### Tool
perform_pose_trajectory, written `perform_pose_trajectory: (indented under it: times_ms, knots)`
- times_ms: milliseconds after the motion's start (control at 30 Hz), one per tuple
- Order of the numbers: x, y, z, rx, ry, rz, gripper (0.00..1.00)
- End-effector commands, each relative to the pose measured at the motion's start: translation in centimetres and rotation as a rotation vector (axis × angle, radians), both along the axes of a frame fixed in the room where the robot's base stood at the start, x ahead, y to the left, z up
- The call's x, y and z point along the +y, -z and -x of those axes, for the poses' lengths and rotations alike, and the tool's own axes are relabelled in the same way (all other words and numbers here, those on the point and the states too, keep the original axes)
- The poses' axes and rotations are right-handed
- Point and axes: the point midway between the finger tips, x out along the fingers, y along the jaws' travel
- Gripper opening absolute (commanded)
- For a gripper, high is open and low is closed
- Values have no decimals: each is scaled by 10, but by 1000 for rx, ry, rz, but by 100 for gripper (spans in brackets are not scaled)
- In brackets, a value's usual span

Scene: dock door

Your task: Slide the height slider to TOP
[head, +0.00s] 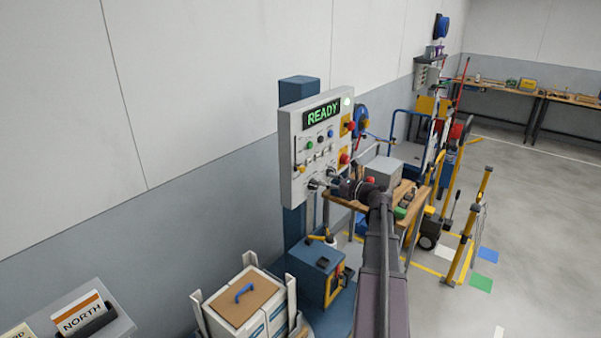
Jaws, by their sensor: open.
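A light grey control panel (288,128) on a blue post carries a green READY display (322,114), small buttons and several knobs. A small orange-yellow knob (301,169) sits low at the panel's left edge; it looks like the height slider's handle, but its track and labels are too small to read. My gripper (322,183) is at the panel's lower edge, to the right of and a little below that knob, and appears apart from it. The gripper is open, with nothing seen between its fingers. My arm reaches in from the bottom right.
Red knobs on yellow plates (344,158) line the panel's right side. Below stand a blue machine (316,262) and a box with a blue handle (245,300). A wooden workbench (343,202) with a grey box stands behind my arm.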

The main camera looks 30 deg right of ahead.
Motion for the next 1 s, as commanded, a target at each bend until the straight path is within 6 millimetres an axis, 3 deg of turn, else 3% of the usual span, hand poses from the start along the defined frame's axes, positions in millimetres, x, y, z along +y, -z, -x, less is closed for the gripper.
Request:
perform_pose_trajectory:
  times_ms: [600,1000]
  knots:
    - [28,0,-85,0,-1,0,71]
    - [34,0,-99,0,0,0,71]
